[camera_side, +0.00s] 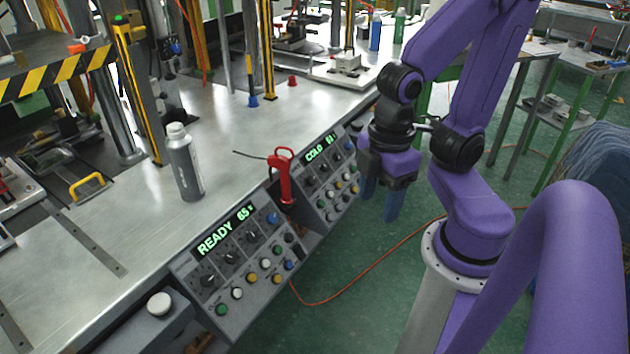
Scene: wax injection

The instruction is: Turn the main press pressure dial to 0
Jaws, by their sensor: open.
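The near control panel (238,272) on the bench front has a lit green display (225,230) reading "READY 65". A row of black dials (230,257) sits below it, with colored buttons under them. The far control panel (330,178) shows "COLD 61" and has similar dials and buttons. Labels are too small to read, so I cannot tell which dial is the pressure dial or where each points. My gripper (381,204) is open and empty, fingers pointing down, just right of the far panel. It appears apart from both panels.
A red-handled tool (284,178) stands between the panels. A grey bottle (185,164) stands on the metal bench (130,215). A white button (159,304) is on a box at the bench front. An orange cable (352,278) lies on the green floor. Space in front of the panels is clear.

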